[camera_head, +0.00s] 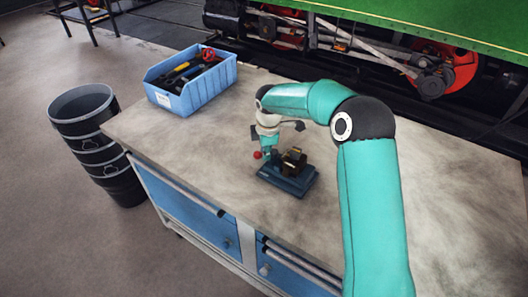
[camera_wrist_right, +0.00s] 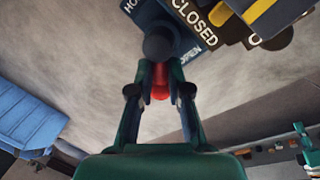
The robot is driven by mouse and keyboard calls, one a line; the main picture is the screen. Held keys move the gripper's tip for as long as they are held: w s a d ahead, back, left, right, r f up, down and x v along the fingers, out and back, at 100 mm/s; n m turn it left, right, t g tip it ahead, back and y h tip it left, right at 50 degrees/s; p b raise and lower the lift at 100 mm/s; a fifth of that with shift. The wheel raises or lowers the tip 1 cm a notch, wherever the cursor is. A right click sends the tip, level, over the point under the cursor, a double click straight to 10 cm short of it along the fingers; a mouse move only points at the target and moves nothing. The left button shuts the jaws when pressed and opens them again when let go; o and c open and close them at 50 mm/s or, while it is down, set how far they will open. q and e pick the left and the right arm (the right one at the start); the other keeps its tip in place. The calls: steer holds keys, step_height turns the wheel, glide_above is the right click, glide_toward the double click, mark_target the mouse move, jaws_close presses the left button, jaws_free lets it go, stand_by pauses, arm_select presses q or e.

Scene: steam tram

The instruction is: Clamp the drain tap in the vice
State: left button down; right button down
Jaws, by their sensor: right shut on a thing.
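The blue vice (camera_head: 287,180) stands on the workbench, and its dark blue body with labels, CLOSED and OPEN among them, fills the top of the right wrist view (camera_wrist_right: 182,35). A small brown, brass-like piece (camera_head: 294,156), which looks like the drain tap, sits upright at the vice's jaws; I cannot tell whether they touch it. My right gripper (camera_head: 266,149) is at the left side of the vice. In the wrist view its fingers (camera_wrist_right: 160,70) are shut on a red knob (camera_wrist_right: 160,82) beside a dark round end. My left gripper is not in view.
A blue bin (camera_head: 206,91) with tools and a red wheel stands at the bench's back left. Black stacked buckets (camera_head: 82,105) stand on the floor to the left. The bench top (camera_head: 449,180) is clear to the right, beyond my arm. The green tram (camera_head: 470,25) is behind.

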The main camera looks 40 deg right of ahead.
steer(key=shift+f, duration=0.1)
steer(key=m, duration=0.2)
steer(key=m+b, duration=0.1)
steer(key=m, duration=0.1)
steer(key=shift+w+d+h, duration=0.3)
steer(key=shift+w+h, duration=0.05)
steer(key=shift+h, duration=0.05)
steer(key=m, duration=0.3)
steer(key=m+g, duration=0.1)
steer(key=shift+w+d+m, duration=0.3)
steer(key=shift+w+d, duration=0.05)
steer(key=shift+d, duration=0.05)
steer(key=m, duration=0.2)
steer(key=d+m+g+p, duration=0.1)
steer(key=m, duration=0.1)
steer(key=shift+w+m+h, duration=0.15)
steer(key=shift+m+h, duration=0.15)
steer(key=m+p, duration=0.1)
steer(key=m, duration=0.1)
steer(key=m+p, duration=0.1)
steer(key=m, duration=0.1)
steer(key=shift+d+g, duration=0.4)
steer(key=shift+d+m, duration=0.1)
steer(key=shift+m, duration=0.6)
steer(key=shift+f, duration=0.1)
steer(key=c, duration=1.1)
jaws_free()
